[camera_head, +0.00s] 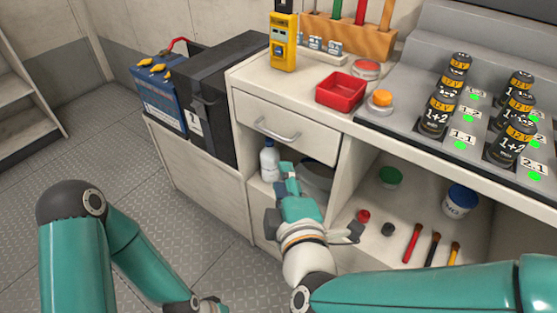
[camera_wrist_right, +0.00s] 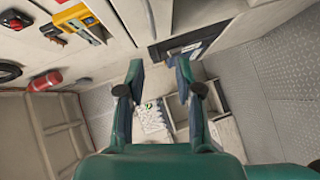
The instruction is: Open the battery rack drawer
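A white drawer front (camera_head: 285,127) with a metal bar handle (camera_head: 277,129) is set under the counter; it appears closed. I cannot tell whether it is the battery rack drawer. My right gripper (camera_head: 289,182) is below the drawer, in front of the open shelf, apart from the handle. In the right wrist view its two fingers (camera_wrist_right: 160,70) are spread with nothing held between them. My left gripper (camera_head: 208,304) is low at the bottom edge, mostly cut off, so its opening cannot be judged.
A blue battery (camera_head: 162,103) and black box (camera_head: 212,85) stand left of the drawer. A yellow meter (camera_head: 284,42), red tray (camera_head: 340,92) and several black cells are on the counter. A white bottle (camera_head: 269,161) stands near my right gripper. The left floor is clear.

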